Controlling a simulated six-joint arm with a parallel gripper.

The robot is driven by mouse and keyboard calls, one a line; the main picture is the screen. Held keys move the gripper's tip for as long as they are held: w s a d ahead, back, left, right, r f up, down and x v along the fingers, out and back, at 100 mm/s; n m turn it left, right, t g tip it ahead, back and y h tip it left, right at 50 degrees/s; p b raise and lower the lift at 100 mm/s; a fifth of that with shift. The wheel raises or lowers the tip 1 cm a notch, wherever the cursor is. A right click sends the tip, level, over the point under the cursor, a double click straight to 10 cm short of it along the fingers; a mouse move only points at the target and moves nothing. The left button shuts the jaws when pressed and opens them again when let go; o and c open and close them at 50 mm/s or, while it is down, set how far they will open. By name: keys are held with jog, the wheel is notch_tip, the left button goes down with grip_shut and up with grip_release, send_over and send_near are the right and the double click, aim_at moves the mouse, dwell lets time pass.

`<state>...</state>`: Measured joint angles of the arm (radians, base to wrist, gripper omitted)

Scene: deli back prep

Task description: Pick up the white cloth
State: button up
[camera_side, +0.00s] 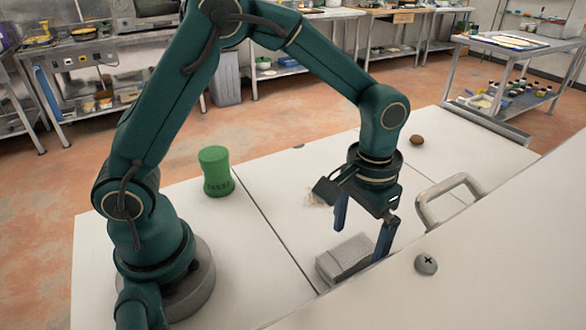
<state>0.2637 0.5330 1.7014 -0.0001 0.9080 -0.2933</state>
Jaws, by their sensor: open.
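My gripper (359,243) points down over the white worktop with its two blue fingers spread apart and nothing visible between them. A light grey, block-like thing (343,260) with a ridged top lies below and slightly left of the fingers. The right finger overlaps its right end in the picture; I cannot tell whether they touch.
A green waisted container (215,171) stands on the worktop (275,190) left of my gripper. A small brown round thing (417,141) lies at the back right. The worktop's middle is mostly clear.

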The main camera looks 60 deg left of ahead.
aim_at(355, 250)
jog(key=shift+f, duration=2.1)
jog(key=c, duration=1.4)
jog(key=shift+r, duration=0.15)
notch_tip(355, 250, up, 4)
jog(key=shift+r, duration=0.15)
jog(key=s+a+r, duration=0.1)
jog(key=a+r, duration=0.5)
jog(key=a, duration=0.5)
jog(key=shift+s+a+r, duration=0.25)
jog(key=shift+s+a, duration=0.05)
jog(key=shift+s, duration=0.05)
